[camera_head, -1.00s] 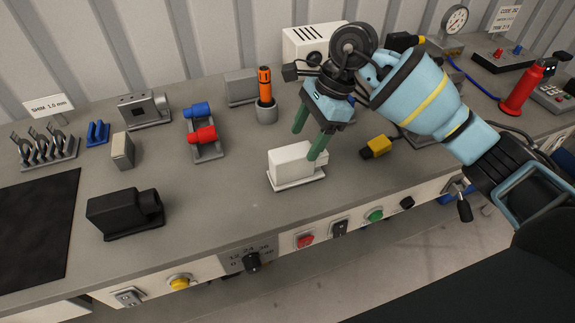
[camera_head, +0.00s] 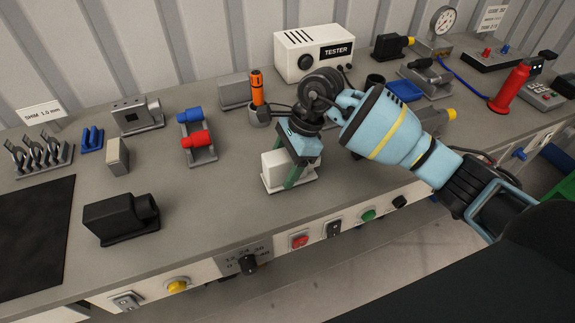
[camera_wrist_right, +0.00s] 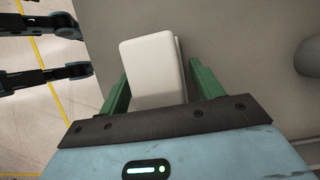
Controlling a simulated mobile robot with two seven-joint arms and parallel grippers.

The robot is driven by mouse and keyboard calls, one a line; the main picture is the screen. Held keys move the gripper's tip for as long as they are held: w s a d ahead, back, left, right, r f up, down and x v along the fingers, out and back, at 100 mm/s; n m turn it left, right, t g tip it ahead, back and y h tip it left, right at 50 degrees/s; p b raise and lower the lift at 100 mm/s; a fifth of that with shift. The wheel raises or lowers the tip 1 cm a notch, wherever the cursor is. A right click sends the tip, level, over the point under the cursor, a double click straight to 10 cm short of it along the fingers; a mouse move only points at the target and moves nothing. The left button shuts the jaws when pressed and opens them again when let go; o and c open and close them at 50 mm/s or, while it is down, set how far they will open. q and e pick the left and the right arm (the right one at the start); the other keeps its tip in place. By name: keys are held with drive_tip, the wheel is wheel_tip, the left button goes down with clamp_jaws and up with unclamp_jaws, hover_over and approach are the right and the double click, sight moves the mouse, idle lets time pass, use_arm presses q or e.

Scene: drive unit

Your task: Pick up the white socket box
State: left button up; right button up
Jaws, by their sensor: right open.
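The white socket box (camera_head: 274,171) stands on the grey bench near its front edge, partly hidden behind my right gripper in the head view. My right gripper (camera_head: 291,172) is open, pointing down, with its green fingers on either side of the box.
A black connector block (camera_head: 121,219) stands at the front left. The orange-handled tool (camera_head: 257,88) in its grey cup and the white tester (camera_head: 318,50) stand behind my gripper. A red and blue part (camera_head: 196,138) lies to the left. Bench switches (camera_head: 300,241) line the front panel.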

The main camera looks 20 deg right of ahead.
sight(284, 154)
drive_tip(key=c, duration=1.1)
drive_tip(key=shift+c, duration=0.3)
drive_tip(key=shift+w+r, duration=0.1)
drive_tip(key=shift+r, duration=0.05)
drive_tip(key=shift+r, duration=0.35)
wheel_tip(284, 154, up, 2)
drive_tip(key=shift+r, duration=0.15)
drive_tip(key=s+d+r+b, duration=0.1)
drive_tip(key=s+d, duration=0.1)
drive_tip(key=s, duration=1.4)
drive_tip(key=shift+r, duration=0.35)
